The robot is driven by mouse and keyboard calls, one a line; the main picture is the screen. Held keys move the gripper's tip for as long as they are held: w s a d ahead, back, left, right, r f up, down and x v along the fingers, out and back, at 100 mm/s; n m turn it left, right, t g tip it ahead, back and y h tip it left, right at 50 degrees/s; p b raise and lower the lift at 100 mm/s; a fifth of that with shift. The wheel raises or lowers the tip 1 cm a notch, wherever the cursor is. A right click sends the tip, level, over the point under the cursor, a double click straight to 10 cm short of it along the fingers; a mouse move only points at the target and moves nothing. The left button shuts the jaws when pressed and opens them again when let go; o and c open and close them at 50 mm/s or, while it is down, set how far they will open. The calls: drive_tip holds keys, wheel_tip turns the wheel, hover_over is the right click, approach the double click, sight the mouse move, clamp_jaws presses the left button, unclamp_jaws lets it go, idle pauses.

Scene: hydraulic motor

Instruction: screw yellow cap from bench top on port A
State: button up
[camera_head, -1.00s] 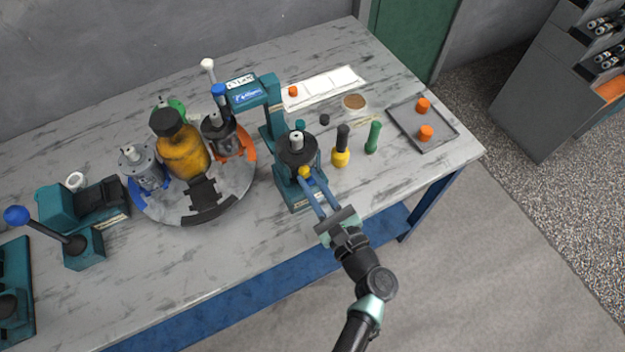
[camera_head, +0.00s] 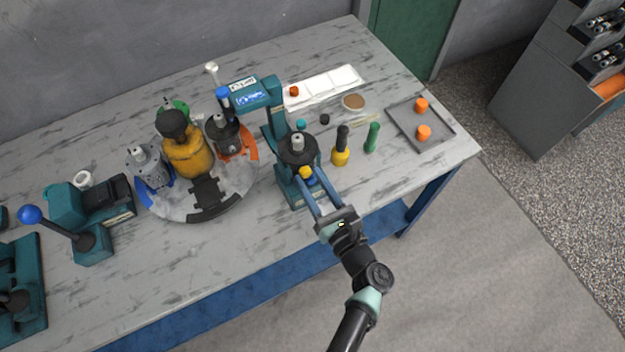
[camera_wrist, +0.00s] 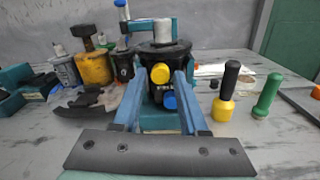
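The black hydraulic motor (camera_head: 297,150) stands upright in the teal press stand, its pale shaft pointing up. The yellow cap (camera_wrist: 160,73) sits on the motor's front face, at a port whose letter I cannot make out; it also shows in the head view (camera_head: 306,172). A blue cap (camera_wrist: 170,101) is just below it on the motor. My gripper (camera_wrist: 160,80) is open, with its two long blue-grey fingers reaching to the motor on either side of the yellow cap. Gaps show between cap and fingers in the wrist view. The head view also shows the gripper (camera_head: 311,178) there.
A yellow-based, black-handled tool (camera_head: 341,150) and a green one (camera_head: 372,138) stand right of the press. A grey tray (camera_head: 445,142) holds two orange caps. A round turntable (camera_head: 240,180) with other motors is at left. Bare bench lies in front of the green tool.

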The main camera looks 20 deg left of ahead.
drive_tip(key=shift+d+f, duration=0.1)
drive_tip(key=shift+f+n+b, duration=0.25)
drive_tip(key=shift+n+b, duration=0.5)
drive_tip(key=shift+n, duration=0.05)
drive_tip(key=n+b, duration=0.2)
drive_tip(key=n, duration=0.1)
drive_tip(key=n+b, duration=0.2)
drive_tip(key=n, duration=0.1)
drive_tip(key=n+b, duration=0.2)
drive_tip(key=shift+r+n, duration=0.25)
drive_tip(key=shift+n, duration=0.15)
clamp_jaws()
